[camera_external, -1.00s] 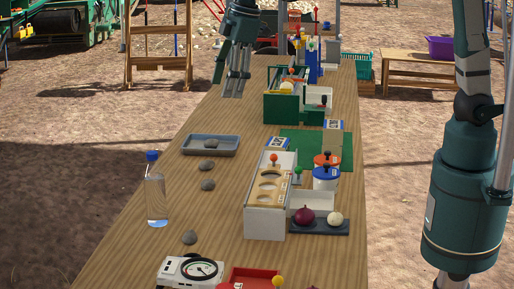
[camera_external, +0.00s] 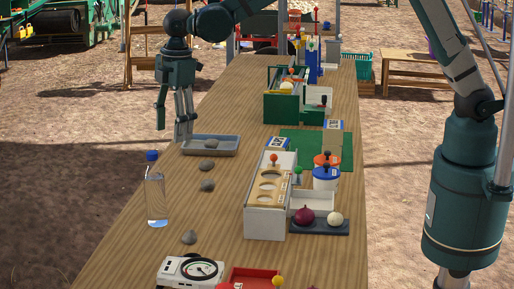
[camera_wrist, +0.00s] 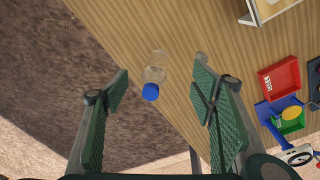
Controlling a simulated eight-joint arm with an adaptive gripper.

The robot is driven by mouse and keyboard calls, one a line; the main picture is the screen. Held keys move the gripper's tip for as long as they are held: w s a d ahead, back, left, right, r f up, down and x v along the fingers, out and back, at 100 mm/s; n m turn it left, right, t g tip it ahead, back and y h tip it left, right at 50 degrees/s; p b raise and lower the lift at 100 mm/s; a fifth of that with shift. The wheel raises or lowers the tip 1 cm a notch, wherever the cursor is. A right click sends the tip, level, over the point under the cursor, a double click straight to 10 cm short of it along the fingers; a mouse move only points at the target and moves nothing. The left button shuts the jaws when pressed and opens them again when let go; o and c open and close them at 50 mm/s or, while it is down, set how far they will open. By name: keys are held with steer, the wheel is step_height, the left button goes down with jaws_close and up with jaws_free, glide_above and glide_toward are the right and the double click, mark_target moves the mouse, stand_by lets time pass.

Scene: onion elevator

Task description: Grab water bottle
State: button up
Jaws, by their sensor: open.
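The water bottle (camera_external: 155,193) is clear with a blue cap and stands upright near the left edge of the wooden table (camera_external: 225,225). In the wrist view the bottle (camera_wrist: 155,75) shows from above, its blue cap towards me, between the two fingers in the picture. My gripper (camera_external: 172,132) is open and empty. It hangs beyond the bottle, near the table's left edge and above the cap's height, and does not touch the bottle. In the wrist view my gripper's green finger pads (camera_wrist: 160,95) are spread wide.
A grey tray (camera_external: 226,152) with a stone lies right of my gripper. Loose stones (camera_external: 207,186) lie right of the bottle. A white dial scale (camera_external: 172,270) and a red tray (camera_external: 240,281) are at the front. A white box (camera_external: 265,222) stands mid-table. The table's left edge is close to the bottle.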

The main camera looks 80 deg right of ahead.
mark_target(152, 163)
steer(key=shift+n+g, duration=0.5)
steer(key=shift+n, duration=0.4)
steer(key=w+a+f, duration=0.1)
steer(key=f, duration=0.2)
steer(key=w+a+f, duration=0.1)
steer(key=w+f, duration=0.1)
steer(key=f, duration=0.1)
steer(key=w+a+f, duration=0.1)
steer(key=w+f, duration=0.1)
steer(key=f, duration=0.1)
steer(key=shift+w+a+p, duration=0.25)
steer(key=shift+a+p, duration=0.1)
steer(key=shift+f, duration=0.1)
steer(key=shift+f, duration=1.2)
steer(key=shift+f, duration=0.1)
steer(key=shift+d+f, duration=0.1)
steer(key=shift+f, duration=2.45)
steer(key=c, duration=1.3)
